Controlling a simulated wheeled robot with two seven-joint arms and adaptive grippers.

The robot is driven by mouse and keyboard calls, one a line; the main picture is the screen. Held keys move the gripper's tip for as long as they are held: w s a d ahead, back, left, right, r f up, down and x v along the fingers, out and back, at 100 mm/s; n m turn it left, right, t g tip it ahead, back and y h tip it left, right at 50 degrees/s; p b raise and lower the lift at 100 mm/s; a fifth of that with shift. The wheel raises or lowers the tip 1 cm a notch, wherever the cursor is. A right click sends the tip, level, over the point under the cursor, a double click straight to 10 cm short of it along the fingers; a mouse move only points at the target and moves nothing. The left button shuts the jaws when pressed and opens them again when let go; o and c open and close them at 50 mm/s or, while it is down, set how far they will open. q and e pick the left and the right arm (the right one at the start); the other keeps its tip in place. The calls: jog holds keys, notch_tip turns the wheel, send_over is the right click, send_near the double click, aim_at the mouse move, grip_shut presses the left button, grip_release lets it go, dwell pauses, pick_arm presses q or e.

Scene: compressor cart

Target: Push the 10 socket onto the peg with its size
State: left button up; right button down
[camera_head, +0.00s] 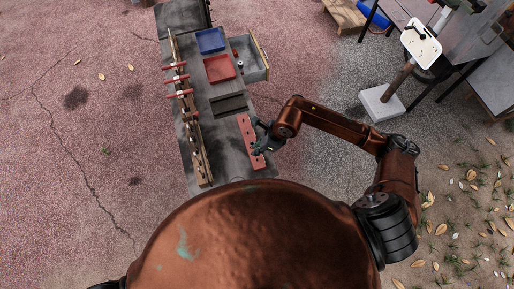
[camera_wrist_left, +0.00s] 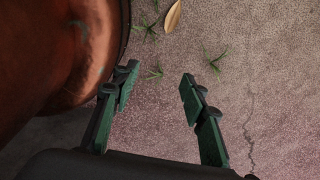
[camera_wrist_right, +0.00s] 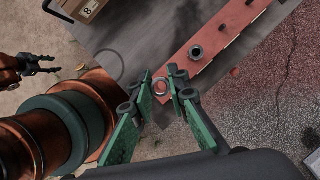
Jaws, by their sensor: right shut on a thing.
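A red peg rail (camera_head: 246,128) lies on the near right part of the dark bench top. It also shows in the right wrist view (camera_wrist_right: 222,38). My right gripper (camera_head: 257,146) is over the rail's near part. In the right wrist view, its green fingers (camera_wrist_right: 162,80) are shut on a small metallic ring-shaped socket (camera_wrist_right: 160,87) at the rail's near end. I cannot tell whether the socket is around a peg. A dark round socket or peg (camera_wrist_right: 196,52) stands farther along the rail. My left gripper (camera_wrist_left: 158,82) is open and empty over the ground.
A blue tray (camera_head: 210,40), a red tray (camera_head: 219,68) and an open grey drawer (camera_head: 254,60) are farther along the bench. An upright rack (camera_head: 187,105) with red clamps runs along its left side.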

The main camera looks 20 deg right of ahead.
jog(key=shift+f+b, duration=1.05)
jog(key=shift+f, duration=0.15)
jog(key=shift+f+b, duration=1.15)
jog(key=shift+f, duration=0.5)
jog(key=shift+f+b, duration=1.35)
jog(key=shift+f, duration=0.35)
jog(key=c, duration=1.8)
grip_release()
jog(key=shift+r, duration=0.1)
jog(key=v, duration=1.2)
